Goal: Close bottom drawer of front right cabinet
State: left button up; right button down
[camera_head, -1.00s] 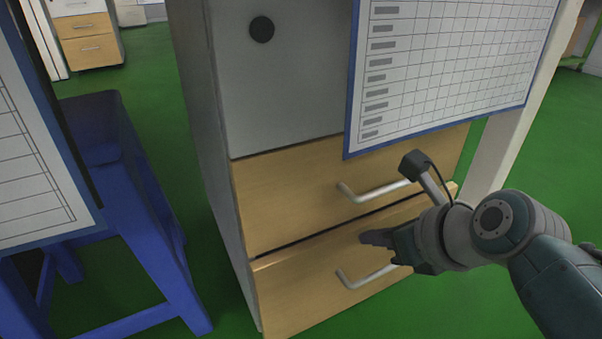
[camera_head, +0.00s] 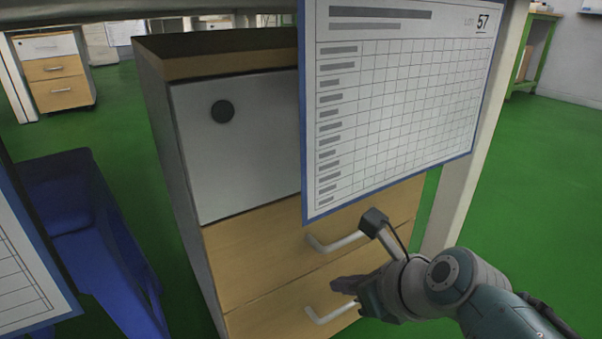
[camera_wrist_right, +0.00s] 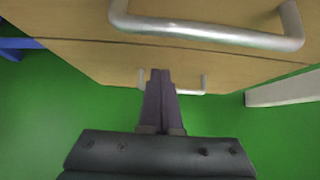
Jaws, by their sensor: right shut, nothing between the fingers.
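The front right cabinet has a grey side (camera_head: 180,170), a white top drawer (camera_head: 235,150) with a round black lock and two wooden drawers below. The bottom drawer (camera_head: 270,318) looks about flush with the middle drawer (camera_head: 255,250); its lower part is cut off by the picture edge. Its handle (camera_head: 335,312) also shows in the right wrist view (camera_wrist_right: 204,84). My right gripper (camera_head: 338,285) is shut and empty, with its fingertips (camera_wrist_right: 160,74) in front of the bottom drawer near its handle; contact cannot be told. My left gripper is not in view.
A gridded sheet (camera_head: 390,110) with a blue border hides the cabinet's upper right. A blue stool (camera_head: 75,225) stands to the left. A table leg (camera_head: 465,170) rises at the right. Green floor (camera_head: 540,200) is clear farther right.

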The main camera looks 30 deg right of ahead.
jog(key=shift+s+d+f+p+v, duration=0.2)
jog(key=shift+s+f+p+v, duration=0.3)
jog(key=shift+p+v, duration=4.75)
jog(key=s+a+r+m+g+p, duration=0.2)
jog(key=s+r+m+p, duration=0.3)
jog(key=r+m+p, duration=1.15)
jog(key=s+a+r+m+g+p, duration=0.2)
jog(key=s+r+m+p, duration=0.35)
jog(key=r+p, duration=1.95)
jog(key=s+a+r+m+g+p, duration=0.1)
jog(key=s+r+m+p, duration=0.3)
jog(key=r+m+p, duration=1.7)
pick_arm(q)
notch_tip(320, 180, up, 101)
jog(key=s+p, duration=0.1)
jog(key=p, duration=2.6)
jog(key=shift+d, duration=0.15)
pick_arm(e)
notch_tip(320, 180, up, 42)
jog(key=n, duration=0.8)
jog(key=shift+w+a+h, duration=0.2)
jog(key=shift+w+h, duration=0.1)
